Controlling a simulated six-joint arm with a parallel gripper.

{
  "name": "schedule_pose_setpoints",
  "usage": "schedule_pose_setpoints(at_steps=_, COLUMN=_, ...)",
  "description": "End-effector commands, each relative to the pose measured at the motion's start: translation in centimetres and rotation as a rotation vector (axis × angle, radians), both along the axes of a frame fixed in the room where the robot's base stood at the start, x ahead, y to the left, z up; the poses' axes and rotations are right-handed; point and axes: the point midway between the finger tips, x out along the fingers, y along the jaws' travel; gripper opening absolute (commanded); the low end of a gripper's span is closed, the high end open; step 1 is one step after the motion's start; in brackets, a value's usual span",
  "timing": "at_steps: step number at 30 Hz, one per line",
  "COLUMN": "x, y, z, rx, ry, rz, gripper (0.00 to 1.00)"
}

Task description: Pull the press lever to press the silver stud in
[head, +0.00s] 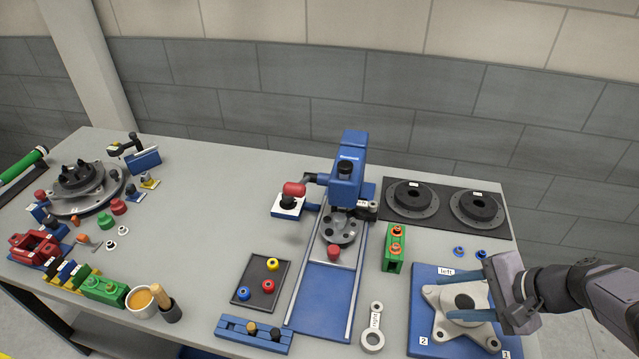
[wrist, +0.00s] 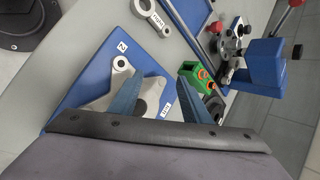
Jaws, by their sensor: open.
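The blue press (head: 348,182) stands at the back middle of the table; it also shows at the upper right of the wrist view (wrist: 268,62). Its lever ends in a red knob (head: 294,189) on the left side; a red knob also shows at the wrist view's top edge (wrist: 296,2). A grey round fixture with holes (head: 341,229) sits under the press head. I cannot make out the silver stud. My gripper (head: 456,297) is open and empty over the grey bracket on the blue plate at the right front, well apart from the press.
The blue plate (head: 420,343) bears the grey bracket (head: 437,297). A green block (head: 393,250) and a ring-ended link (head: 374,325) lie between it and the press rails. Two dark discs (head: 411,199) lie at back right. A dark tray (head: 245,293) holds coloured rings left of the rails.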

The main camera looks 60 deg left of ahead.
Motion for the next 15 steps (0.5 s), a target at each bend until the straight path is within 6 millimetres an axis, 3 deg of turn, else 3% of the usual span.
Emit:
schedule_pose_setpoints(at_steps=1, x=-0.8, y=4.6, z=1.1, rx=0.065, ry=0.049, rz=0.012, gripper=0.43)
schedule_pose_setpoints(at_steps=3, x=-2.1, y=10.4, z=2.8, rx=0.161, ry=0.122, rz=0.013, gripper=0.43)
schedule_pose_setpoints(at_steps=6, x=-4.7, y=17.4, z=5.0, rx=0.280, ry=0.229, rz=0.021, gripper=0.43)
schedule_pose_setpoints(at_steps=10, x=-8.1, y=23.8, z=7.6, rx=0.397, ry=0.350, rz=0.037, gripper=0.43)
schedule_pose_setpoints(at_steps=15, x=-11.0, y=28.0, z=9.6, rx=0.480, ry=0.449, rz=0.050, gripper=0.43)
